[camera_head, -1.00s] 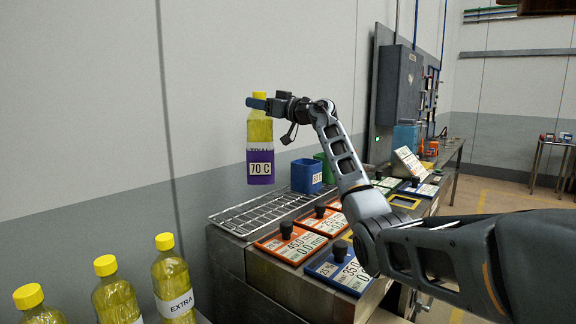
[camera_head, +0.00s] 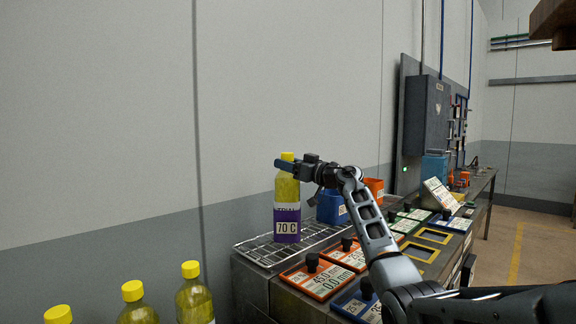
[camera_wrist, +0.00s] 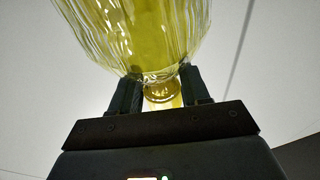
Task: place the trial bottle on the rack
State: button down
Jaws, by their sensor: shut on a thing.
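The trial bottle (camera_head: 287,197) is upright, with yellow liquid, a yellow cap and a purple label reading 70 C. My gripper (camera_head: 286,164) is shut on its neck, just below the cap. In the wrist view the bottle (camera_wrist: 140,35) fills the top, and its neck is between the two fingers of my gripper (camera_wrist: 161,96). The wire rack (camera_head: 256,250) is on the left end of the bench. The bottle's base shows over the rack's middle; I cannot tell whether it touches the wires.
Several yellow-capped bottles, one of them here (camera_head: 194,296), stand at the lower left. Orange plates with black knobs (camera_head: 315,279) and a blue plate (camera_head: 357,303) lie in front. The wall is behind.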

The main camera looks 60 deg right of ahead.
jog(key=shift+r, duration=0.1)
jog(key=c, duration=0.5)
grip_release()
jog(key=shift+f, duration=0.2)
jog(key=s, duration=0.4)
jog(key=s+f, duration=0.1)
jog(key=s, duration=0.3)
jog(key=s+a, duration=0.1)
jog(key=s, duration=0.3)
jog(key=shift+f+b, duration=0.3)
jog(key=shift+b, duration=0.05)
